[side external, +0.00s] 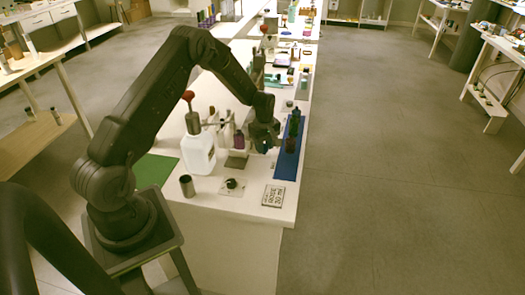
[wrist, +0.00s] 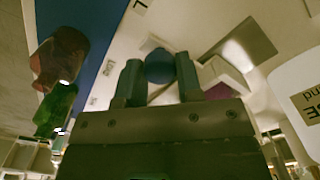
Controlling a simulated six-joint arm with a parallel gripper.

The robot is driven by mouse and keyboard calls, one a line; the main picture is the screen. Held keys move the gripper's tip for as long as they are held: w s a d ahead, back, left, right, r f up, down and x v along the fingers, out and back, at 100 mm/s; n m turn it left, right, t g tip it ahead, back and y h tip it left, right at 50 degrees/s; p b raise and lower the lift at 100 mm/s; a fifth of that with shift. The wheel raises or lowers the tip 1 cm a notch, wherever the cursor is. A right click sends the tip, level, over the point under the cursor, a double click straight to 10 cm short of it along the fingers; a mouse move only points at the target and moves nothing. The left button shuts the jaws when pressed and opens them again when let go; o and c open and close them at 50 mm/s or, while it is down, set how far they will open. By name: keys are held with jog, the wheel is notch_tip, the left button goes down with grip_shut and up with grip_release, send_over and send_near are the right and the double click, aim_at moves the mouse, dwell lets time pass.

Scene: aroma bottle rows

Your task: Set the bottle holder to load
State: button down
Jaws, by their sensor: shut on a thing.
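My gripper (side external: 264,143) is low over the bench, just left of the blue mat. In the wrist view its two fingers (wrist: 160,80) stand on either side of a dark blue round knob (wrist: 160,66) and are shut on it. A pale part shows behind the knob, but the gripper hides most of what it belongs to. I cannot clearly make out the bottle holder or its setting. In the side view the knob is hard to separate from the fingers.
A white jug (side external: 198,154) stands left of the gripper. A metal cup (side external: 187,186), a small plate with a black knob (side external: 232,184) and a printed card (side external: 272,195) lie near the front edge.

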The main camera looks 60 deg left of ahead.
jog(key=w+a, duration=0.5)
jog(key=shift+w+a, duration=0.15)
jog(key=shift+w, duration=0.05)
jog(key=c, duration=0.8)
grip_release()
jog(key=shift+r, duration=0.1)
notch_tip(320, 180, up, 14)
jog(key=shift+f, duration=0.15)
